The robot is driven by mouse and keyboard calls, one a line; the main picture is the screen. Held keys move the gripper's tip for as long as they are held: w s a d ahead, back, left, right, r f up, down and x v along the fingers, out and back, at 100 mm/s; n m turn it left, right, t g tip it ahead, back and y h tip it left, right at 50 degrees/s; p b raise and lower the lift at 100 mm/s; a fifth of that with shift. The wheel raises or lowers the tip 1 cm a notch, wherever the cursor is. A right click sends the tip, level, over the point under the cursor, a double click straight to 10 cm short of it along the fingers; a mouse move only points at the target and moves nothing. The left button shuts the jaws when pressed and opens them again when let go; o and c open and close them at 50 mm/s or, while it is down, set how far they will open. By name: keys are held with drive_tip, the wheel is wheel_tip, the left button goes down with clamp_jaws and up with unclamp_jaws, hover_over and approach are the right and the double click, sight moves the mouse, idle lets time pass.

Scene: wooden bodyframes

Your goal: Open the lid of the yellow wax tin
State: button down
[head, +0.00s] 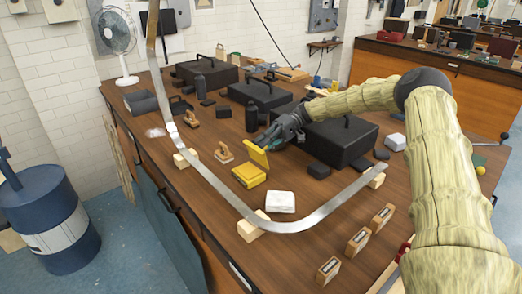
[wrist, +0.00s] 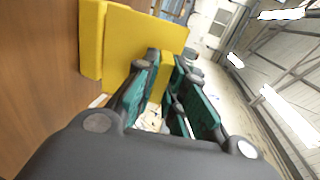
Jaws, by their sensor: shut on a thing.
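The yellow wax tin (head: 248,176) sits on the wooden bench top with its lid (head: 257,155) raised, standing steeply up from the base. My gripper (head: 267,145) reaches in from the right, behind the lid, at its upper part. In the wrist view, my gripper (wrist: 165,85) has its green-padded fingers closed around a narrow yellow piece of the lid (wrist: 145,42). The broad yellow face of the lid lies just beyond the fingertips. The inside of the tin is hard to make out.
A curved metal strip (head: 222,203) on wooden blocks arcs around the tin. A white block (head: 281,202) lies in front. A black case (head: 341,140) stands behind my gripper. Wooden planes (head: 357,241) lie at front right.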

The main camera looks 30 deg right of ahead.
drive_tip(key=shift+d, duration=0.1)
idle(0.4)
drive_tip(key=c, duration=1.5)
unclamp_jaws()
drive_tip(key=shift+w+f, duration=0.1)
drive_tip(key=v, duration=1.2)
drive_tip(key=shift+d+f, duration=0.1)
drive_tip(key=shift+f, duration=0.1)
drive_tip(key=shift+c, duration=0.3)
